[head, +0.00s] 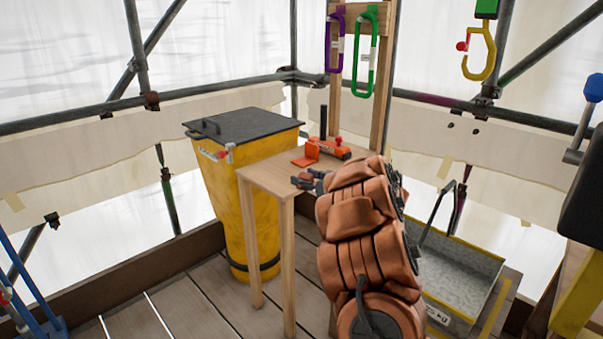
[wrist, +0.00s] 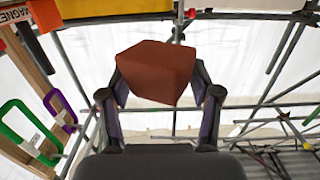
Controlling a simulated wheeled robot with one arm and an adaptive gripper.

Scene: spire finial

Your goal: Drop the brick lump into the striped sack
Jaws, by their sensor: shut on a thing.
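The brick lump (wrist: 155,72) is a reddish-brown block with angled faces. In the wrist view it sits between the two dark fingers of my gripper (head: 308,181), which is shut on it. In the head view my gripper is over or beside the right part of the small wooden table, partly hidden by my arm. I cannot make out the lump there. No striped sack shows in either view.
A yellow bin (head: 225,195) with a dark lid stands left of the wooden table (head: 258,176). An orange tool (head: 328,151) is on the table. A grey trough (head: 465,275) is at right. Green (head: 364,60) and purple (head: 328,45) carabiners hang behind. Scaffold poles surround the deck.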

